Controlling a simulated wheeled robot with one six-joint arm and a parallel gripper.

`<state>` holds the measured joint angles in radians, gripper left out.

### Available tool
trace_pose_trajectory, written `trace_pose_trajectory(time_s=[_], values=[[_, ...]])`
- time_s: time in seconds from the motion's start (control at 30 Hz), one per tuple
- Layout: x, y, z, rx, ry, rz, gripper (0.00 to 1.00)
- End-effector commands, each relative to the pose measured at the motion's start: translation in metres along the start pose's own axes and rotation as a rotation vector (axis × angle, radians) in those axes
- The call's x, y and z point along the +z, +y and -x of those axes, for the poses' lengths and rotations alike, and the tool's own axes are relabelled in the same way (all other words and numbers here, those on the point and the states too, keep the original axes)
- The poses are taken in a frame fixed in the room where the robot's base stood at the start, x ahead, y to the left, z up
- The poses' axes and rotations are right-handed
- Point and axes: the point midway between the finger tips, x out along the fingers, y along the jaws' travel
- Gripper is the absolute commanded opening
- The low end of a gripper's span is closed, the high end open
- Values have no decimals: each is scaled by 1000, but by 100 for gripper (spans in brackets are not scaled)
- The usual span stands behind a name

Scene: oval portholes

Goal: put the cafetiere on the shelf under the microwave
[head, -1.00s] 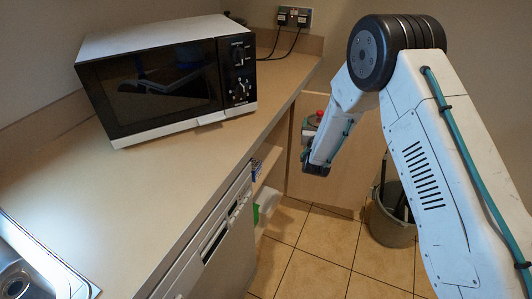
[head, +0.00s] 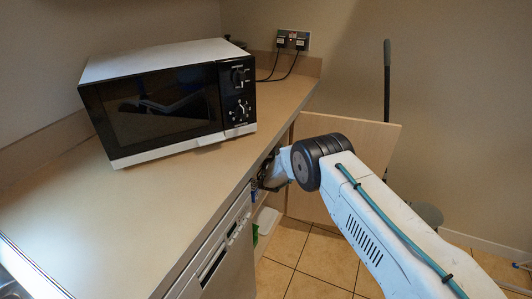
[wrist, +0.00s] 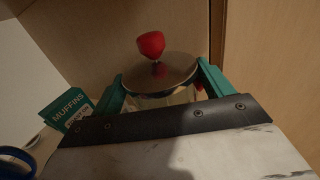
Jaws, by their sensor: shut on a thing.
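The cafetiere (wrist: 160,92) has a shiny metal lid with a red knob and a glass body. It looks upright in the wrist view, between the teal fingers of my gripper (wrist: 160,80), which is shut on it. Its lower part is hidden behind the dark edge of the gripper. The microwave (head: 165,105) stands on the counter. In the head view my gripper reaches into the open cupboard below the counter, to the right of the microwave; the cafetiere cannot be made out there. The shelf surface under the cafetiere is hidden.
A green muffins box (wrist: 68,108) stands close to the left finger, with a blue curved object (wrist: 15,160) nearer. The open cupboard door (head: 355,130) stands behind my arm. Green and white items (head: 262,222) sit low in the cupboard. A grey bin (head: 429,214) is on the floor.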

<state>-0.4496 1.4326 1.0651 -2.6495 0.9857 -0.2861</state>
Motion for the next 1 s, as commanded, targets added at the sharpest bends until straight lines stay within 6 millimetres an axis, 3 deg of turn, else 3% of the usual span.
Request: trace_pose_trajectory(time_s=[0.1, 0.3, 0.5, 0.7, 1.0], values=[[-2, 12, -18, 0, -4, -1, 22], [-3, 22, -35, -1, -3, -1, 22], [-5, 27, -41, 0, -2, 0, 22], [-33, 26, -41, -1, -2, 0, 22], [-38, 26, -41, -1, -3, 0, 22]])
